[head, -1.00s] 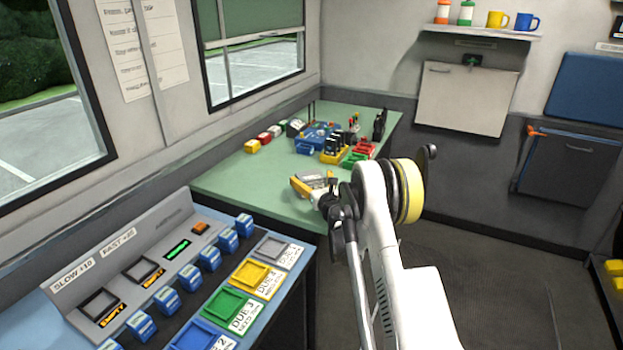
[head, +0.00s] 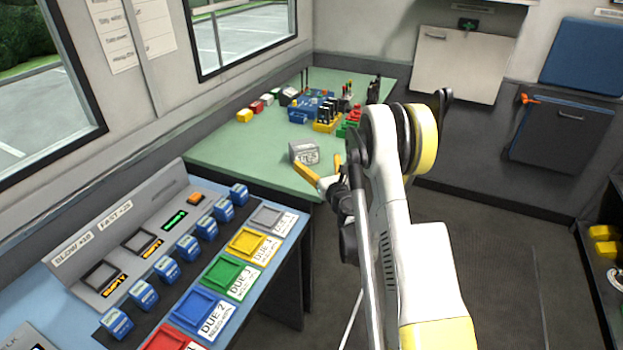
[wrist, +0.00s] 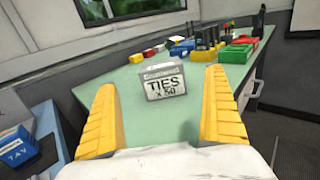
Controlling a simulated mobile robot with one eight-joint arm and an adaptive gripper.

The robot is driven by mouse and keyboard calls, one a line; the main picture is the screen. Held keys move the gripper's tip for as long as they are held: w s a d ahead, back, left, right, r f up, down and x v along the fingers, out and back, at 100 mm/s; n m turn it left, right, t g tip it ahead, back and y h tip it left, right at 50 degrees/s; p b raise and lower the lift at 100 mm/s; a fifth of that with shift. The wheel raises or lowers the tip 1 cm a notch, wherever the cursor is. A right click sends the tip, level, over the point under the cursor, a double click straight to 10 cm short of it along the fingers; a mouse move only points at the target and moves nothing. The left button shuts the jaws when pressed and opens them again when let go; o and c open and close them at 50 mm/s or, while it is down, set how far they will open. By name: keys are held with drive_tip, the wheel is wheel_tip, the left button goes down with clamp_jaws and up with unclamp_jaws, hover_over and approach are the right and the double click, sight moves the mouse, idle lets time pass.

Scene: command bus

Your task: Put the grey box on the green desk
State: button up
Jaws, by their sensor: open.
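The grey box (head: 304,152) rests on the green desk (head: 235,159), near its front edge. In the wrist view the grey box (wrist: 165,82) stands upright, and its label reads "TIES x 50". The green desk (wrist: 122,82) spreads around and behind it. My gripper (head: 325,172) is open at the desk's near edge, just in front of the box. In the wrist view my gripper's yellow fingers (wrist: 162,105) are spread wide on either side, with the box beyond and between them, apart from both.
Several blue, yellow, red and green holders with tools (head: 328,112) stand farther back on the desk. Small coloured blocks (head: 262,103) line the window side. A console with coloured trays (head: 247,243) lies at the near left. Open floor (head: 470,240) is at the right.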

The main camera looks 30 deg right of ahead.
drive_tip(key=s+a+r+m+g+h, duration=0.2)
drive_tip(key=s+r+m, duration=0.2)
drive_tip(key=r+m, duration=0.55)
drive_tip(key=s+a+r+m+g+h, duration=0.15)
drive_tip(key=s+r+m, duration=0.25)
drive_tip(key=r+m, duration=0.55)
drive_tip(key=s+a+f+m+g+y, duration=0.3)
drive_tip(key=s+a+m, duration=0.4)
drive_tip(key=s, duration=0.8)
drive_tip(key=s+a+f+m+g+y, duration=0.3)
drive_tip(key=s+a+m, duration=0.5)
drive_tip(key=s+a, duration=0.4)
drive_tip(key=s+f+g, duration=0.1)
drive_tip(key=s, duration=0.2)
drive_tip(key=shift+r, duration=0.1)
